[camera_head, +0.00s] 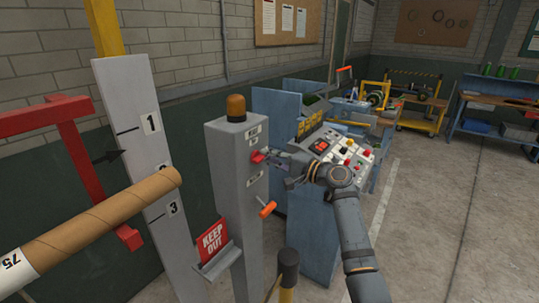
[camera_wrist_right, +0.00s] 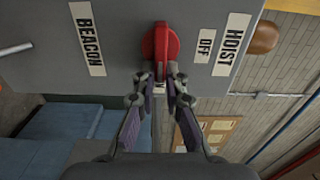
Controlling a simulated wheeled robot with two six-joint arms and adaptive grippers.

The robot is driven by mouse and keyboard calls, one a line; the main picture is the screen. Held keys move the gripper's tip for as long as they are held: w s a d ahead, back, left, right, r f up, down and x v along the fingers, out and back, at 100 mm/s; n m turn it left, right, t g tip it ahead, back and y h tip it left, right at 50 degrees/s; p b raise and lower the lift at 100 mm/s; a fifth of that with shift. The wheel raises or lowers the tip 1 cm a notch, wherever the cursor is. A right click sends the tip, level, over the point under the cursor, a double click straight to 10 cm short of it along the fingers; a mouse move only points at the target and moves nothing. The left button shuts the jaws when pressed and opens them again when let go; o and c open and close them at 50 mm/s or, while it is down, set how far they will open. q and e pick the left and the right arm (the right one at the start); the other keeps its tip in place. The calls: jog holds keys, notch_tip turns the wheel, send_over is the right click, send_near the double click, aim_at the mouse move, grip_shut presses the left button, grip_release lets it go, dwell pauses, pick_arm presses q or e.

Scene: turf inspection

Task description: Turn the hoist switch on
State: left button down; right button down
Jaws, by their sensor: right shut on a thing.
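The red hoist switch (camera_head: 257,157) is on the grey control post (camera_head: 229,190), below the HOIST and OFF labels. In the right wrist view the red switch knob (camera_wrist_right: 161,42) lies crosswise to the row of labels, between the OFF label (camera_wrist_right: 206,46) and the BEACON label (camera_wrist_right: 87,39). The HOIST label (camera_wrist_right: 231,45) is beyond OFF. My right gripper (camera_head: 272,158) is at the switch from the right. In the right wrist view my right gripper (camera_wrist_right: 165,75) has its fingertips closed on the knob's near end. My left gripper is not in view.
An orange beacon (camera_head: 236,107) tops the post; an orange-handled lever (camera_head: 267,208) and red KEEP OUT sign (camera_head: 212,239) are lower. A cardboard tube (camera_head: 100,225) crosses the left foreground. A button console (camera_head: 345,150) stands behind my right wrist. Floor at right is clear.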

dwell(0.4)
jog(key=c, duration=1.4)
grip_release()
jog(key=v, duration=1.2)
